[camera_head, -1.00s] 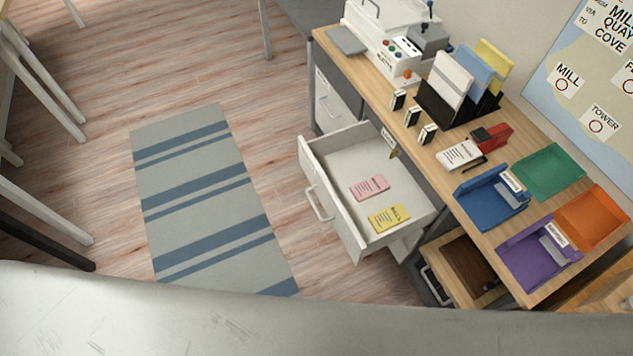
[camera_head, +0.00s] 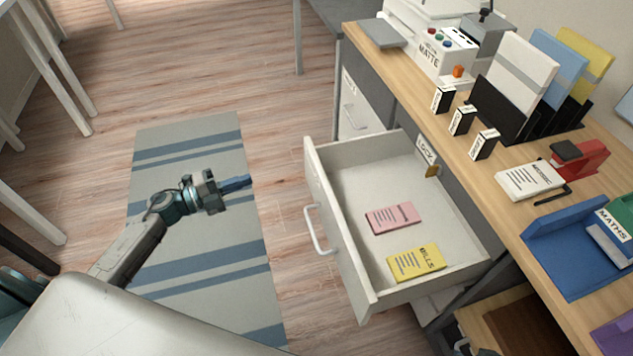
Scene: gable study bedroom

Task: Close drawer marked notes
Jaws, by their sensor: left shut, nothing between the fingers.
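An open white drawer (camera_head: 345,240) sticks out from the desk in the middle of the head view. It holds a pink pad (camera_head: 393,217) and a yellow pad marked BILLS (camera_head: 416,262). Its front has a white handle (camera_head: 318,230). I can read no "notes" mark on it; a label reading LOCK (camera_head: 427,153) sits at the desk edge behind it. My left gripper (camera_head: 246,182) is shut and empty, over the striped rug, to the left of the drawer front and apart from it.
Another drawer front (camera_head: 352,112) sits farther back. A brown-lined drawer (camera_head: 525,335) stands open at the lower right. The desk top (camera_head: 470,160) carries trays, file holders and a machine. The floor and rug (camera_head: 190,255) left of the drawer are clear.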

